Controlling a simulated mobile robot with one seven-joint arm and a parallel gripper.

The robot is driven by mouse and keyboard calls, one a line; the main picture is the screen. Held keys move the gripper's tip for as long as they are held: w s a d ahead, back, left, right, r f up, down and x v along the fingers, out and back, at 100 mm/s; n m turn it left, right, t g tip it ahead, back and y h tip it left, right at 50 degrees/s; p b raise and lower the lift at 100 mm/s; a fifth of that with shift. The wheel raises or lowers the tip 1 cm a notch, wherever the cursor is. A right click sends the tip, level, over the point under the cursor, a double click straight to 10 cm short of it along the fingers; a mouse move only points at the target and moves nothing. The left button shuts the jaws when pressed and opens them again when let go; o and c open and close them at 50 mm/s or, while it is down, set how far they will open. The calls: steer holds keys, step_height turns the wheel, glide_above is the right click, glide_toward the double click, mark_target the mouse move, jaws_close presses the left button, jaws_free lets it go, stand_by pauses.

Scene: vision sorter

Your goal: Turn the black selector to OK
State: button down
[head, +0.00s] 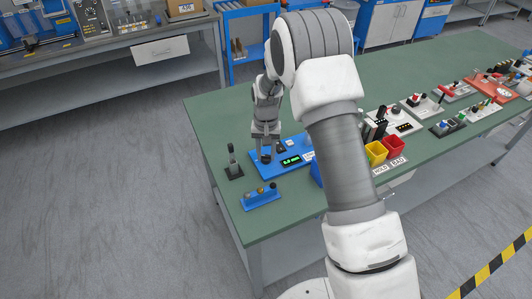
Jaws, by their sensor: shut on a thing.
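A blue panel (268,170) lies on the green table near its left end. It carries a small green-lit display (291,161) and a dark button-like part (281,149). My gripper (265,151) points down over the panel's left part. Its fingers are shut on the black selector (265,159), a small dark knob low between the fingertips. The fingers hide most of the selector, so its pointing direction and any OK mark cannot be read.
A black upright lever on a base (233,165) and a blue block with small knobs (261,197) stand close by. Yellow (376,152) and red (394,146) bins labelled HOLD and BAD stand right of my arm. Several devices fill the table's right side.

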mark_target(266, 156)
steer(key=c, duration=0.5)
jaws_free()
step_height(266, 156, up, 18)
steer(key=shift+f+p, duration=0.25)
steer(key=shift+p, duration=0.15)
